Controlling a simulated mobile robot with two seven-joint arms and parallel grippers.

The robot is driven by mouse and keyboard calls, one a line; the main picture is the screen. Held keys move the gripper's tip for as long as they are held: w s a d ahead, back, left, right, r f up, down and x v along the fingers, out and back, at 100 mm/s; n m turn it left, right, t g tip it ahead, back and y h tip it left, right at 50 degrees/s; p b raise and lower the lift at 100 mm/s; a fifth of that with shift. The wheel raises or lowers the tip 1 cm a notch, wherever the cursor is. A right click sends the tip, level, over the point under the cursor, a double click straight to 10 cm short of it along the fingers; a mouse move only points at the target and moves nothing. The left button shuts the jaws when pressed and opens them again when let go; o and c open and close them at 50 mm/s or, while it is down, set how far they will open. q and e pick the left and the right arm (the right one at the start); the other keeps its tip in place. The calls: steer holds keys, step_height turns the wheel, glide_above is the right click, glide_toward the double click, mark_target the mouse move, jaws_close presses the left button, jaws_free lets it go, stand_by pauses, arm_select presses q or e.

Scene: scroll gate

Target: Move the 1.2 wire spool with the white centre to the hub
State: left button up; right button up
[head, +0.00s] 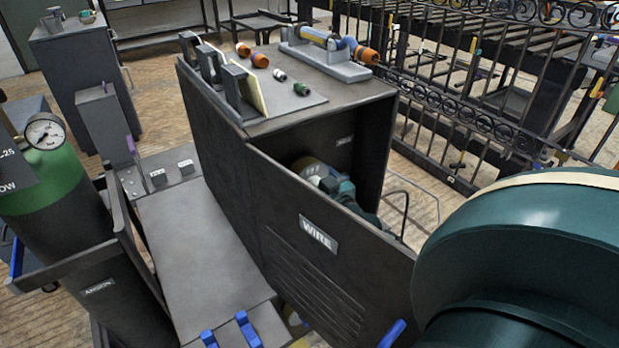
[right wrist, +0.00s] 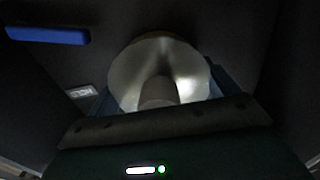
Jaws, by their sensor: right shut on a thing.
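My right gripper (head: 322,182) is inside the open compartment behind the door marked WIRE, at the end of my teal arm. It is shut on a wire spool (head: 308,167), which shows as a tan rim with a pale middle. In the right wrist view the spool (right wrist: 192,72) has a pale, shiny round face with a grey core, between dark blue fingers. Its size marking is not readable. I cannot make out the hub; the door and my arm hide much of the inside. My left gripper is not in view.
The WIRE door (head: 300,262) stands open in front of the compartment, with a blue handle (head: 393,333). Tools and small parts lie on the cabinet top (head: 335,88). A green-topped gas cylinder (head: 45,190) stands at left. An iron gate (head: 470,120) is at right.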

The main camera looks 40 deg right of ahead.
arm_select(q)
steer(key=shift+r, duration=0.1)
arm_select(e)
steer(key=shift+w+d+r, duration=0.1)
steer(key=shift+w+r, duration=0.15)
steer(key=shift+w, duration=0.3)
stand_by(1.0)
steer(key=o, duration=1.2)
steer(key=shift+c, duration=0.2)
steer(key=shift+s+f, duration=0.1)
steer(key=shift+f, duration=0.05)
steer(key=shift+f, duration=0.3)
steer(key=shift+r, duration=0.1)
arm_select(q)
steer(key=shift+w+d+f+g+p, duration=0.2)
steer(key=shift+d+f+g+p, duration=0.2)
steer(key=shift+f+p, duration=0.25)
arm_select(e)
steer(key=s, duration=0.4)
steer(key=s+a, duration=0.1)
steer(key=s, duration=0.8)
steer(key=shift+a+r, duration=0.15)
steer(key=shift+a, duration=0.15)
